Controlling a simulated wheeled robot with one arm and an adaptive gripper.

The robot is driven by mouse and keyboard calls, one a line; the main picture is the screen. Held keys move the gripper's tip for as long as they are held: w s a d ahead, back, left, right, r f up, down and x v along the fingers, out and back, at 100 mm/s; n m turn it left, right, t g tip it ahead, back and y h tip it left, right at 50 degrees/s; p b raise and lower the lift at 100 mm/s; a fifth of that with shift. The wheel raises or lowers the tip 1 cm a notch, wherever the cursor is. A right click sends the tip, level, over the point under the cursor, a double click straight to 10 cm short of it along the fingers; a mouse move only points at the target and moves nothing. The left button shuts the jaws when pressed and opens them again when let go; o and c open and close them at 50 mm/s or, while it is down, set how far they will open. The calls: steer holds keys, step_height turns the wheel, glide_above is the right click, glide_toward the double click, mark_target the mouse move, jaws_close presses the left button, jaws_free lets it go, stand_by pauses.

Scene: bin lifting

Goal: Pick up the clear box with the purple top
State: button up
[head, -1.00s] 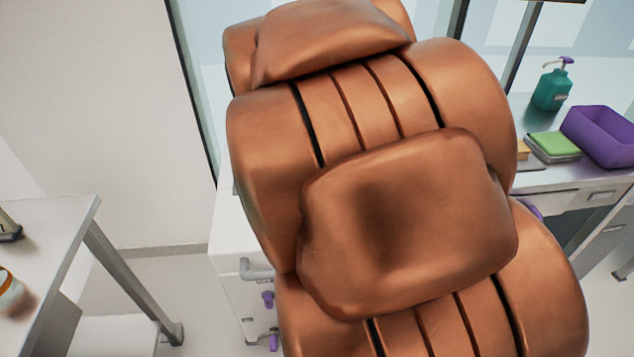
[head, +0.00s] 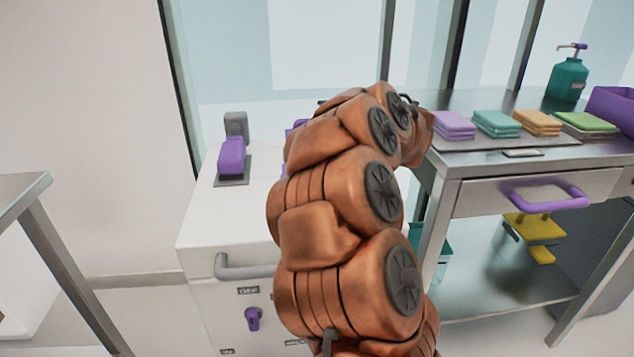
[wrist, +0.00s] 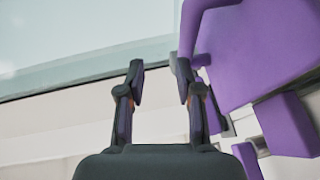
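I cannot make out a clear box with a purple top for sure in either view. A large purple thing (wrist: 262,50) with a curved handle fills the upper right of the wrist view; whether it is the box's top I cannot tell. My gripper (wrist: 160,72) is open and empty in the wrist view, its fingers apart, with the purple thing close to the right finger. In the head view my arm hides the gripper and part of another purple thing (head: 297,128) on the white cabinet.
The white cabinet (head: 205,235) carries a purple block on a dark base (head: 232,158). A metal table (head: 470,165) at right holds folded cloths (head: 497,123), a teal pump bottle (head: 567,80) and a purple bin (head: 612,108). Another table (head: 20,190) stands at left.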

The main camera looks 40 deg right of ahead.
steer(key=f, duration=0.2)
steer(key=f+y, duration=0.1)
steer(key=shift+s+a+f+n+b, duration=0.1)
steer(key=shift+s+f+n+b, duration=0.15)
steer(key=shift+n+b, duration=0.15)
steer(key=shift+w+f+y, duration=0.1)
steer(key=shift+w+y, duration=0.05)
steer(key=shift+y, duration=0.15)
steer(key=shift+w+b, duration=0.3)
steer(key=shift+w, duration=0.8)
steer(key=shift+w+d+f+b, duration=0.15)
steer(key=shift+w+b, duration=0.15)
steer(key=shift+w, duration=0.55)
steer(key=shift+w+d+f+b, duration=0.15)
steer(key=shift+w+b, duration=0.15)
steer(key=shift+w, duration=0.55)
steer(key=shift+w+d+f+b, duration=0.15)
steer(key=shift+w+b, duration=0.15)
steer(key=shift+w, duration=0.55)
steer(key=shift+a, duration=0.1)
steer(key=shift+c, duration=0.3)
jaws_close()
steer(key=shift+r, duration=0.1)
